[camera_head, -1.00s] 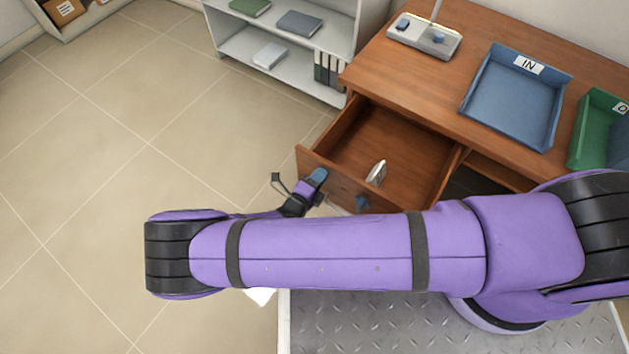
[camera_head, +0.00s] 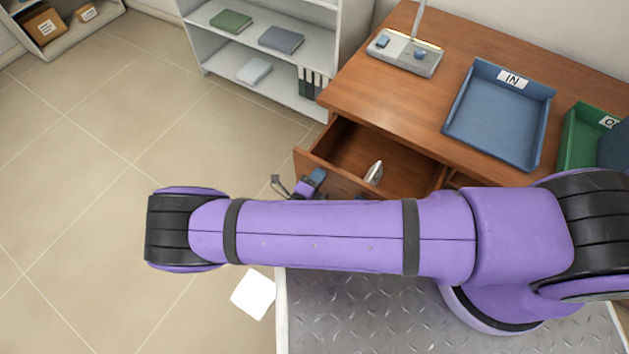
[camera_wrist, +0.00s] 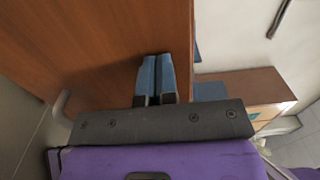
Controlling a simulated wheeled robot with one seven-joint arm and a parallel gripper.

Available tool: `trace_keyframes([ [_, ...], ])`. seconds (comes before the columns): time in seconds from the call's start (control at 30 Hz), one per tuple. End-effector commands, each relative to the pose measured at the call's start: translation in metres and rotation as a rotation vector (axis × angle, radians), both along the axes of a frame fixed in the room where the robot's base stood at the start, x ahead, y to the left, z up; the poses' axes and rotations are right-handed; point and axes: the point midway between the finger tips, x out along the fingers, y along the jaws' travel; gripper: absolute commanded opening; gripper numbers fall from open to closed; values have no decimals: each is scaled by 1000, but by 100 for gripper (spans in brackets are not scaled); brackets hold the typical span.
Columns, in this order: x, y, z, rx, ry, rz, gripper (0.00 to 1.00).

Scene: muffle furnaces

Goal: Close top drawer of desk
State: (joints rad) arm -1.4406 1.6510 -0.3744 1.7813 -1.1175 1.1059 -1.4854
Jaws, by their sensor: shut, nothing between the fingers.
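The wooden desk (camera_head: 400,95) stands at the upper right in the head view. Its top drawer (camera_head: 345,152) is pulled partly out, with a small silvery object (camera_head: 374,172) inside. My gripper (camera_head: 318,175) is at the drawer's front, partly hidden by my purple arm. In the wrist view, my gripper (camera_wrist: 156,75) has its blue fingertips together, with nothing between them. They lie against or very near a brown wooden surface (camera_wrist: 90,45), which seems to be the drawer front. Whether they touch it I cannot tell.
On the desk stand a blue IN tray (camera_head: 500,115), a green tray (camera_head: 578,140) and a lamp base (camera_head: 405,53). A grey shelf (camera_head: 275,55) stands left of the desk. A white sheet (camera_head: 254,294) lies on the floor. The tiled floor at left is clear.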

Motion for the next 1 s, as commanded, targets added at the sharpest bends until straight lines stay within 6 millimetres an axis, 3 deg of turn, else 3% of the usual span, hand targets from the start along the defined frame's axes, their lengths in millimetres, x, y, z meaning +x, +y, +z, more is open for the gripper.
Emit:
trace_keyframes([
  [0.6,122,-90,0,-1,-1,-2,0],
  [0.8,145,-106,0,0,0,-2,0],
  [1.0,156,-114,0,-1,1,0,0],
])
